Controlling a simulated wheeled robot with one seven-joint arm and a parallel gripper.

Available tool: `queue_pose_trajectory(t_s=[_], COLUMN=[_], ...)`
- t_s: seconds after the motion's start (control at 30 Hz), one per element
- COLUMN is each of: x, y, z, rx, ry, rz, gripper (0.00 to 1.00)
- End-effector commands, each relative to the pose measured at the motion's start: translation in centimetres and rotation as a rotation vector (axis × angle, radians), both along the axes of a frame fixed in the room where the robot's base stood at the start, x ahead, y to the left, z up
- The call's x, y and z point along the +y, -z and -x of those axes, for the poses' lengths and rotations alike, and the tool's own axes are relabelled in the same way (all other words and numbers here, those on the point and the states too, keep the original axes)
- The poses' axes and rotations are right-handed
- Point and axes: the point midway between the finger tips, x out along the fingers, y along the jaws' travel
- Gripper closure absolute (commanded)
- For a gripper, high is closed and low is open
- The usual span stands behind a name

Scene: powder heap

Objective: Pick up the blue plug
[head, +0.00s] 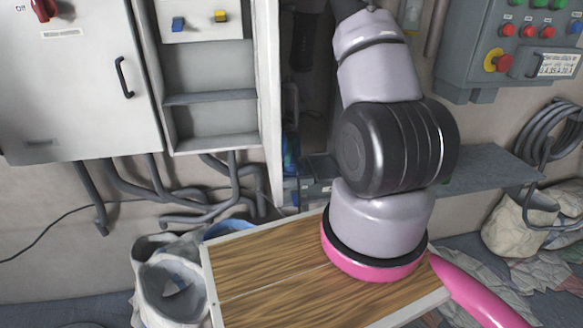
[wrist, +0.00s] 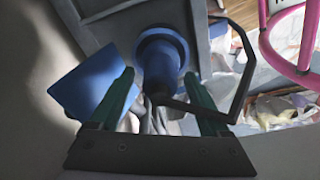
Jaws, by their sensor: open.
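The blue plug (wrist: 162,58) is a round, flanged blue piece in the wrist view, set against a dark grey panel. My gripper (wrist: 158,74) is open, with one dark green finger on each side of the plug's near end. I cannot tell whether either finger touches it. The plug's near end is dark. In the head view my gripper is not visible. A blue object (head: 290,153) shows there just left of my arm, partly hidden; I cannot tell whether it is the plug.
A black bent handle (wrist: 242,72) loops close by the right finger. A flat blue piece (wrist: 90,82) lies left of the left finger. A pink tube (wrist: 268,40) curves at the upper right. A grey cabinet (head: 85,75) and a control box (head: 505,45) flank my arm.

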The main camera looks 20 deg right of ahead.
Motion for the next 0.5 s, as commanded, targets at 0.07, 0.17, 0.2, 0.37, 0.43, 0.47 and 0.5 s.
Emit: queue_pose_trajectory(t_s=[0.07, 0.17, 0.2, 0.37, 0.43, 0.47, 0.5], x=[0.03, 0.05, 0.05, 0.05, 0.05, 0.04, 0.03], y=[0.66, 0.9, 0.89, 0.85, 0.85, 0.84, 0.84], z=[-0.03, -0.07, -0.07, -0.08, -0.08, -0.09, -0.09], rx=[0.001, -0.001, -0.001, -0.001, -0.001, -0.001, -0.002], ry=[0.0, 0.0, 0.0, 0.0, 0.0, 0.0, 0.0], rz=[0.001, 0.001, 0.001, 0.001, 0.001, 0.001, 0.001], gripper=[0.2, 0.2, 0.2, 0.35, 0.62, 0.73, 0.89])
